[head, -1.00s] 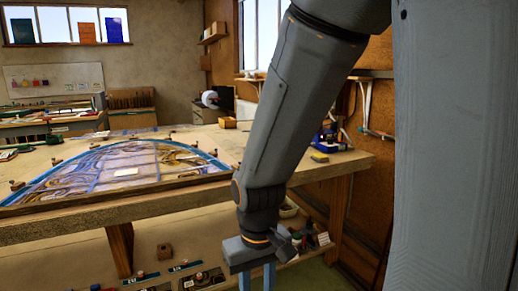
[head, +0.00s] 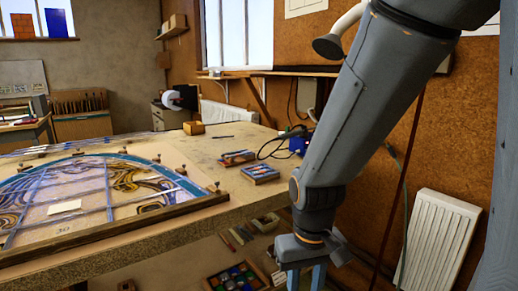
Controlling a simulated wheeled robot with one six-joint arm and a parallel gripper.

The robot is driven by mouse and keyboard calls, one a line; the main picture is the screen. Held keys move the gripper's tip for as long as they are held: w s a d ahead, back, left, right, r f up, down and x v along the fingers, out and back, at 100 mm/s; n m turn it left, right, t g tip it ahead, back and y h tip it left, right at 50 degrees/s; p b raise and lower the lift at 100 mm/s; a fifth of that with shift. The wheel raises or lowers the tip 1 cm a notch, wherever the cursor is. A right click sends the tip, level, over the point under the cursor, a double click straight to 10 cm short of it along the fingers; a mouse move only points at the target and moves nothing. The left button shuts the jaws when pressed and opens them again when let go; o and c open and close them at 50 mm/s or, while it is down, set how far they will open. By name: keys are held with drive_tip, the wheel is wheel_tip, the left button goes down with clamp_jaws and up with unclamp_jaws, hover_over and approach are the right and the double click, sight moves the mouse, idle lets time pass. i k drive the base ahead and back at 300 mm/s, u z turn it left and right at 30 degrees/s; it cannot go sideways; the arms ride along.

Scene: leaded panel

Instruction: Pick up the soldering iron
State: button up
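I cannot clearly make out the soldering iron. A blue box (head: 298,145) with a dark cable stands at the bench's right end, partly behind my arm, and may be its station. The dark cable (head: 272,143) loops left from it over the bench top. My gripper (head: 306,280) hangs below the bench-top level at the bottom of the head view, in front of the bench's right end. Its two blue fingers point down and stand apart with nothing seen between them; their tips are cut off by the frame edge.
The wooden bench (head: 150,233) carries a leaded panel (head: 85,195) at left. Near its right end lie a small blue tray (head: 260,174) and a wooden holder (head: 237,157). A lower shelf holds a box of coloured pieces (head: 237,278). A white radiator (head: 437,240) stands at right.

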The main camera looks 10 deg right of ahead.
sight(299, 132)
drive_tip(key=z, duration=0.05)
drive_tip(key=i, duration=1.1)
drive_tip(key=u, duration=0.25)
